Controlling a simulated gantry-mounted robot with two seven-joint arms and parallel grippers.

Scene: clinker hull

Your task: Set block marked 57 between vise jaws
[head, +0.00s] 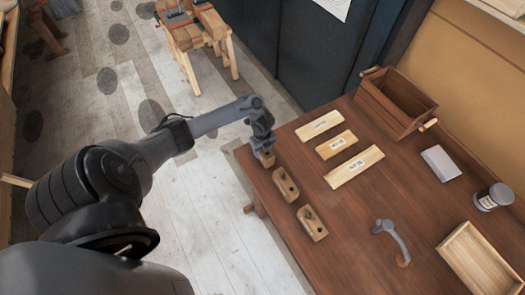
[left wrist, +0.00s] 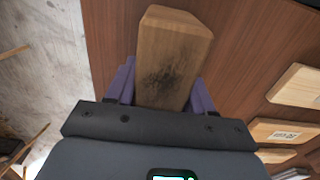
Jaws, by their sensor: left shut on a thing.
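My left gripper (head: 264,149) is at the far left corner of the brown table, pointing down. It is shut on a wooden block (head: 268,160). In the left wrist view the block (left wrist: 172,62) sits between the two purple fingers, with a dark smudge on its face and no readable number. Three pale wooden blocks with white labels lie on the table: a far one (head: 320,125), a middle one (head: 337,144) and a near, longer one (head: 354,168). Their numbers are too small to read surely. My right gripper is not in view.
Two wooden pieces with dark marks (head: 285,185) (head: 312,223) lie along the table's left edge. A wooden tote (head: 395,103), grey block (head: 440,163), jar (head: 493,197), curved grey tool (head: 390,238) and open box (head: 477,262) are farther right. A wooden workbench (head: 197,30) stands on the floor beyond.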

